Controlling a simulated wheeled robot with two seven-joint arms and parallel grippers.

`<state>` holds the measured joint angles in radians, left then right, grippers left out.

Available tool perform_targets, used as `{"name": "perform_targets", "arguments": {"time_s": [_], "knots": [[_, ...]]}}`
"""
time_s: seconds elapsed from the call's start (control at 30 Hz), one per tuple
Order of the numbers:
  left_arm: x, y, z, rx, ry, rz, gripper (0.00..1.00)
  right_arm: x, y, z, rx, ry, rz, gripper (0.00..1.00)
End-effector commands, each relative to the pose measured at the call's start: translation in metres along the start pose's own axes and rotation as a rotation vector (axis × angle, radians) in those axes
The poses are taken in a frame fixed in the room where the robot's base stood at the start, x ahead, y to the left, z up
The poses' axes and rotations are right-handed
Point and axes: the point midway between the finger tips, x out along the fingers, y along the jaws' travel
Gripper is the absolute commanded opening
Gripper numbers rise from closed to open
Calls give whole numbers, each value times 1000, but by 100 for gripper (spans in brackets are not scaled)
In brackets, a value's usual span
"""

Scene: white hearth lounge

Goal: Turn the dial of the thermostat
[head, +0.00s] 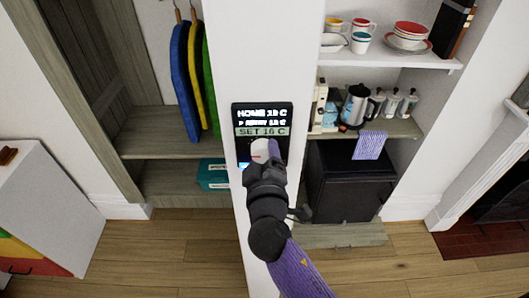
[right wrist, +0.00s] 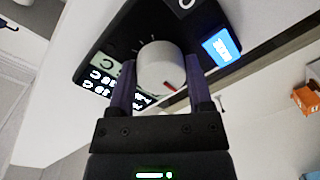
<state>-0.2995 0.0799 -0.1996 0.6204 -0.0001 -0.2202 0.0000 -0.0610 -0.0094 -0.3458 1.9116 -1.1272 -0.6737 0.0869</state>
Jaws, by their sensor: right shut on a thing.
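The thermostat (head: 263,110) is a black panel on the white wall post, with lines reading HOME, AWAY and a highlighted SET 16 C. Its white dial (head: 259,150) sits below the text, partly hidden by my right gripper (head: 262,156). In the right wrist view the dial (right wrist: 162,68) is a round white knob with a red mark at its lower right. A blue lit button (right wrist: 221,47) is beside it. My right gripper (right wrist: 160,88) has a finger on each side of the dial and is shut on it. My left gripper is not in view.
To the right of the post are shelves (head: 400,60) with cups, bowls, a kettle and jars, above a black cabinet (head: 350,180). To the left is an open wardrobe with coloured hanging boards (head: 180,75) and a teal box (head: 212,173). The wooden floor (head: 180,245) in front is clear.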

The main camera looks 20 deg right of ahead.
Motion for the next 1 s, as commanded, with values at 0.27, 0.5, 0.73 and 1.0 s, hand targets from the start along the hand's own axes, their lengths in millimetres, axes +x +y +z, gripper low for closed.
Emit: {"name": "perform_targets", "arguments": {"time_s": [0.27, 0.5, 0.73, 1.0], "knots": [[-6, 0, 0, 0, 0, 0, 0, 0, 1, -1, -110, -6, 2, 7], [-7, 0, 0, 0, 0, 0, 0, 0, 1, -1, -146, -8, 3, 6], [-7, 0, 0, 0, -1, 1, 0, 0, 1, 0, -149, -8, 3, 6], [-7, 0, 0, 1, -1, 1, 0, 0, 1, 0, -149, -8, 3, 89]]}}
